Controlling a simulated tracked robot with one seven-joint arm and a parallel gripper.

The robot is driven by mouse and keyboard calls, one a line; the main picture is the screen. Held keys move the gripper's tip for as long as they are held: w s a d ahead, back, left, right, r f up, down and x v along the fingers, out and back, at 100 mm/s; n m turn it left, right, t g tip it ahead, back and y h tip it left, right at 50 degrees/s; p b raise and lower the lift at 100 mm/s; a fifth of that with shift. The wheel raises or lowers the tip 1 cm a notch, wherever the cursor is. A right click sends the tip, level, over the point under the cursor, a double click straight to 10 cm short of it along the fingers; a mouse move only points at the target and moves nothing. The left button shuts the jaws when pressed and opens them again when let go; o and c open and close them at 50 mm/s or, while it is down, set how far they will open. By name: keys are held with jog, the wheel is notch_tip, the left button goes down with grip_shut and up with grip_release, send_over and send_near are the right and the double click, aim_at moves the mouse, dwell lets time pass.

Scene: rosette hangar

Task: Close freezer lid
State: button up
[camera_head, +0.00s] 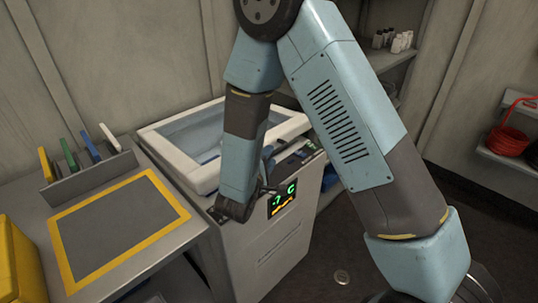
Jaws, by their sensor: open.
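The white freezer (262,262) stands in the middle, with a green-lit display (283,198) on its front. Its white-framed lid (176,160) has a pale glassy pane and sits over the back left of the top. A dark strip with small bluish shapes shows to the right of the lid, partly behind my arm. I cannot tell whether this is the freezer's inside. My gripper (233,210) points down at the freezer's front upper edge, left of the display. It is open, and its fingertips are small and hard to make out. I cannot tell whether it touches the freezer.
A grey bench (190,238) with a yellow-bordered dark mat (115,225) adjoins the freezer on the left. A rack (95,172) of coloured upright pieces stands behind the mat. A yellow case (18,262) is at far left. Shelves (400,62) and a red coil (508,140) are right.

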jog(key=v, duration=1.1)
jog(key=shift+f, duration=0.1)
jog(key=shift+w+d, duration=0.1)
jog(key=shift+d, duration=0.05)
jog(key=shift+c, duration=1.3)
jog(key=d+r+m+g+h, duration=0.1)
jog(key=w+d+m+g+h, duration=0.1)
jog(key=g, duration=0.1)
jog(key=d+r+m+g+h, duration=0.1)
jog(key=shift+w+d+r+g, duration=0.15)
jog(key=shift+w+r+g, duration=0.15)
jog(key=shift+r, duration=0.05)
jog(key=c, duration=0.4)
jog(key=r+g, duration=0.1)
jog(key=d+r+m+g, duration=0.1)
jog(key=g, duration=0.1)
jog(key=shift+w+m, duration=0.1)
jog(key=shift+m, duration=0.2)
grip_shut()
jog(key=w+a+r+m+g+y, duration=0.15)
jog(key=a+r+g+y, duration=0.4)
jog(key=r, duration=0.55)
jog(key=w+f+y, duration=0.1)
jog(key=w+f, duration=0.1)
jog(key=f, duration=0.4)
jog(key=w+d+f+t+y, duration=0.1)
jog(key=w+f, duration=0.1)
jog(key=f, duration=0.5)
jog(key=shift+w+m, duration=0.35)
jog(key=shift+w, duration=0.05)
